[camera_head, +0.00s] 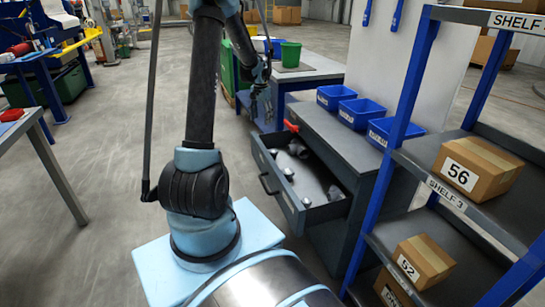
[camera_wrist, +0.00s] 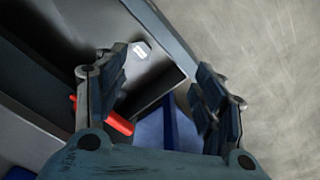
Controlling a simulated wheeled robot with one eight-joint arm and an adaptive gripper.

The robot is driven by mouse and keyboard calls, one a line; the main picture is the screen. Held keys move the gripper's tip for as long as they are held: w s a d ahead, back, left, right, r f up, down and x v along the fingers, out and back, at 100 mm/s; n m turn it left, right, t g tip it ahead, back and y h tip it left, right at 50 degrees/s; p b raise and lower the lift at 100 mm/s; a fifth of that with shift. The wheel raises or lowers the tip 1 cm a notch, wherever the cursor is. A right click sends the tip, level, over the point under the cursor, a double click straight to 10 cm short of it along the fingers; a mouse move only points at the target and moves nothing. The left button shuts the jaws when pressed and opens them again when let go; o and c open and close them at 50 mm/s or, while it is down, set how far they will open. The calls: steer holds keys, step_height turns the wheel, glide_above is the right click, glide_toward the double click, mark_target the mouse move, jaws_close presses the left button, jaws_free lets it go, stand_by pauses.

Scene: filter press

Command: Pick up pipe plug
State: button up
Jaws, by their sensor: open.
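An open grey drawer (camera_head: 287,204) in the cabinet holds several grey and silver fittings. I cannot tell for sure which is the pipe plug. One small silver piece (camera_head: 289,173) lies near the drawer's front, and another (camera_head: 307,197) lies closer to its near corner. In the wrist view a small light hex-shaped piece (camera_wrist: 140,48) lies in the drawer (camera_wrist: 163,85), beyond my left finger. My gripper (camera_wrist: 160,62) is open and empty, over the drawer's edge. In the head view my gripper (camera_head: 261,112) hangs near the drawer's far end.
A red object (camera_head: 291,126) sits at the cabinet's far corner, and red shows beside my left finger (camera_wrist: 118,123). Blue bins (camera_head: 337,97) stand on the cabinet top. A shelf rack with boxes (camera_head: 476,168) stands at right. Floor left of the drawer is clear.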

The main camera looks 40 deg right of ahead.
steer(key=m, duration=0.1)
glide_above(272, 151)
step_height(272, 151, down, 4)
steer(key=f, duration=1.2)
steer(key=shift+d, duration=0.25)
steer(key=shift+a+f, duration=0.2)
steer(key=shift+f, duration=2.75)
steer(key=c, duration=1.2)
